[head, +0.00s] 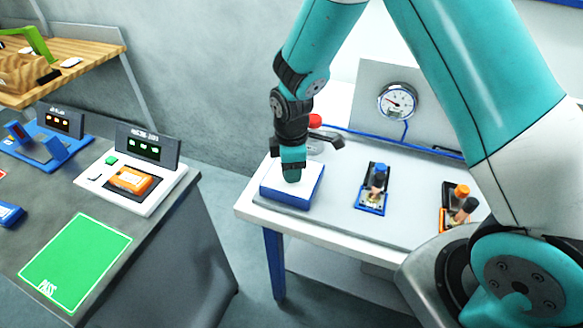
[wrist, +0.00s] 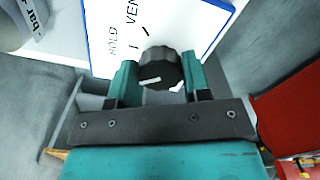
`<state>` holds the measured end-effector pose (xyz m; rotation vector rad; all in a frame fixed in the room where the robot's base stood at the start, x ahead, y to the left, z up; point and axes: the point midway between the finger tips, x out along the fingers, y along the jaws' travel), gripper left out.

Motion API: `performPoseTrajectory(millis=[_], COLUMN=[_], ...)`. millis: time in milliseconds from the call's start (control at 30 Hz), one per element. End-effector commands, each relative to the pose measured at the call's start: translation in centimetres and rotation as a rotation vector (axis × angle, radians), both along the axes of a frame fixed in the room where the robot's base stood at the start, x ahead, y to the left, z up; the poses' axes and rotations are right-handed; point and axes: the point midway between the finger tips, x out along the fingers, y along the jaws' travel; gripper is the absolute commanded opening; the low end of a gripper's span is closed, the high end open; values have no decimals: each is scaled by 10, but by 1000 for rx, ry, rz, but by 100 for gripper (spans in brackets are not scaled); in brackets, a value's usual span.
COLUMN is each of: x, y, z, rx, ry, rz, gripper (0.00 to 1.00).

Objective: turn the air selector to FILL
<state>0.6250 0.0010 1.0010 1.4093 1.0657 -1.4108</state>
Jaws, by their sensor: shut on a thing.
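The air selector is a black round knob (wrist: 158,66) with a white pointer mark, on a white panel (wrist: 105,35) with blue edges. In the wrist view the pointer aims left, a little downward. HOLD and part of VENT can be read on the panel; I see no FILL label. My gripper (wrist: 161,80) has one finger on each side of the knob and is shut on it. In the head view my gripper (head: 291,176) points down onto the white and blue selector box (head: 308,190), and hides the knob.
A pressure gauge (head: 397,102) stands on a back panel, with a red-topped item (head: 315,121) near my wrist. A grey bench (head: 185,215) is at left.

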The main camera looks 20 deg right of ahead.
Motion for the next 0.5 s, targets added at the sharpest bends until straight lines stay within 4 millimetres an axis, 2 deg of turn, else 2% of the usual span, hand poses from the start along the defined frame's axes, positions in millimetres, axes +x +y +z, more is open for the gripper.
performPoseTrajectory(millis=[200, 500], x=[1, 1], y=[0, 0], z=[1, 1], rx=[1, 0], ry=[-2, -3], rz=[102, 157], gripper=[20, 20])
